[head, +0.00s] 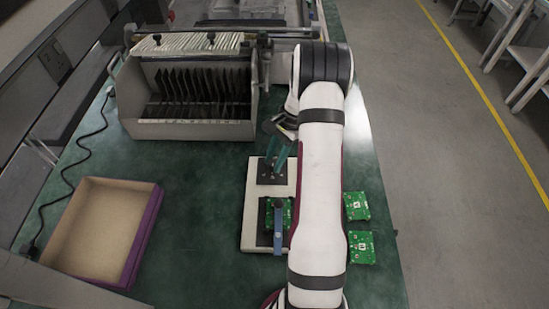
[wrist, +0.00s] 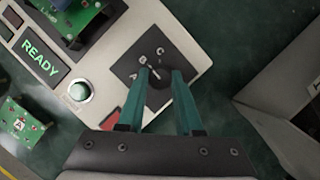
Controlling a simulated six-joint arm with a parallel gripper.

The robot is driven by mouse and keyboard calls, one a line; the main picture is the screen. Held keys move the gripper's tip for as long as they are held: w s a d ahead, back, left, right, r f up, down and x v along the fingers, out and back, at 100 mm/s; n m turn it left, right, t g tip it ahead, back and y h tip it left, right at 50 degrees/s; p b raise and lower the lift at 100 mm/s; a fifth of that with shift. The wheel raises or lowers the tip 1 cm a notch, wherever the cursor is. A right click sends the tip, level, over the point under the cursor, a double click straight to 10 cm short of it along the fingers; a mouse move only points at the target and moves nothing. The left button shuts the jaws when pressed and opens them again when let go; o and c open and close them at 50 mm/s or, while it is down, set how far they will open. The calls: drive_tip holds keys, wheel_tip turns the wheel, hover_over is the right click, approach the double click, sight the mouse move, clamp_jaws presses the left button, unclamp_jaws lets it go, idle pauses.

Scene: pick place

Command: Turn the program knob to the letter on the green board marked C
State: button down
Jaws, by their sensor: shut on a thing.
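The program knob (wrist: 158,90) is a dark knob with a white pointer line, on a dark square plate printed with white letters, of which C (wrist: 160,50) is at the top. The pointer leans up and left, roughly towards the B. My gripper (wrist: 162,72) has its teal fingers on either side of the knob, shut on it. In the head view the plate (head: 265,180) is at the top of a pale test fixture (head: 252,225), below my gripper (head: 277,165). A green board (head: 287,215) sits in the fixture, partly hidden by a blue clamp and my arm; its marking is unreadable.
Two loose green boards (head: 356,206) (head: 361,247) lie right of my arm. A rack of dark slots (head: 190,130) stands behind the fixture, and an open empty box (head: 145,240) lies left. The wrist view shows a READY display (wrist: 41,58) and a round button (wrist: 79,91).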

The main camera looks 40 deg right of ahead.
drive_tip(key=m+t, duration=0.1)
drive_tip(key=m, duration=0.3)
drive_tip(key=shift+s+m+t+h, duration=0.15)
drive_tip(key=shift+m+t+h, duration=0.15)
drive_tip(key=shift+t, duration=0.1)
drive_tip(key=shift+a+m+t+h, duration=0.1)
drive_tip(key=shift+m+t+h, duration=0.35)
drive_tip(key=shift+m, duration=1.25)
drive_tip(key=c, duration=0.6)
unclamp_jaws()
drive_tip(key=v, duration=1.6)
drive_tip(key=shift+s+f, duration=0.1)
drive_tip(key=shift+s, duration=0.1)
